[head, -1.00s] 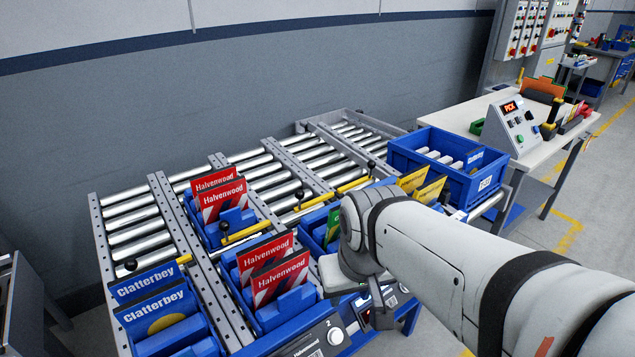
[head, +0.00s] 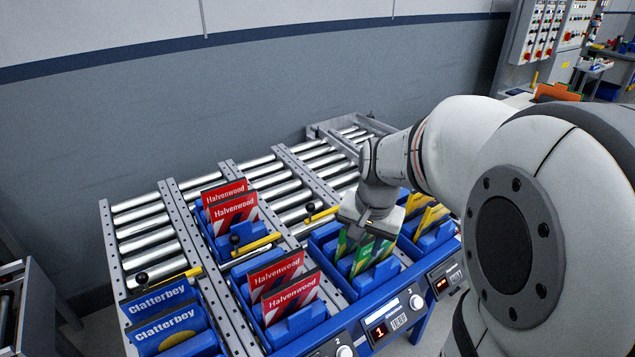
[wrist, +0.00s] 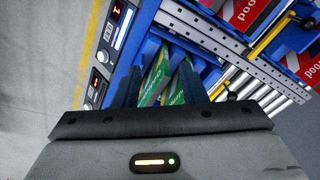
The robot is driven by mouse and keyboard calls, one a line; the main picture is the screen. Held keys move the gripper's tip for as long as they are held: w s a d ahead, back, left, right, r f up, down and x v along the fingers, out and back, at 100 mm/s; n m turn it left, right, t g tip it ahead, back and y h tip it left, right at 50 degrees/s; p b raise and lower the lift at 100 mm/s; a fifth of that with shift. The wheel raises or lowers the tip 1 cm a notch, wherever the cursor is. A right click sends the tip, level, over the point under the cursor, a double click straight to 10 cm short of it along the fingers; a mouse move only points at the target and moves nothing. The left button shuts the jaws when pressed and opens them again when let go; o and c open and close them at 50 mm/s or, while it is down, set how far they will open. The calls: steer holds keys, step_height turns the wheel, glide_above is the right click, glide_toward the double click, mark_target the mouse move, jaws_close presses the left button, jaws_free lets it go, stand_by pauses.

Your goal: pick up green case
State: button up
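Several green cases (head: 362,258) stand upright in a blue bin on the roller rack, in the head view. In the wrist view, green cases (wrist: 176,92) show between and beyond the fingers. My gripper (head: 367,222) is over this bin, close above the cases, and hides part of their tops. In the wrist view my gripper (wrist: 160,78) has its two dark fingers spread apart, with green showing in the gap. I cannot tell whether the fingers touch a case.
Red Halvenwood cases (head: 291,297) stand in bins to the left, with blue Clatterbey cases (head: 165,327) further left. Yellow cases (head: 425,218) stand in the bin just right of the green ones. Yellow bars with black knobs (head: 310,207) cross the rack behind.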

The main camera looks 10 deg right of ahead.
mark_target(377, 255)
steer(key=w+d+f+m, duration=0.1)
steer(key=w+d+m, duration=0.1)
steer(key=w+d+f+m+p, duration=0.1)
steer(key=w+d+m, duration=0.1)
steer(key=w+d, duration=0.1)
steer(key=w+d+m+p, duration=0.1)
steer(key=w+d+m, duration=0.1)
steer(key=d, duration=0.1)
steer(key=shift+w+d+f+g, duration=0.2)
steer(key=shift+w+f+g, duration=0.1)
steer(key=shift+f, duration=0.1)
steer(key=shift+d+f+m, duration=0.1)
steer(key=shift+f+m, duration=0.2)
steer(key=shift+f, duration=0.05)
steer(key=f, duration=0.2)
steer(key=f+p, duration=0.1)
steer(key=f, duration=0.4)
steer(key=shift+w+a+f+p, duration=0.1)
steer(key=shift+w+a+p, duration=0.1)
steer(key=shift+a+p, duration=0.2)
jaws_close()
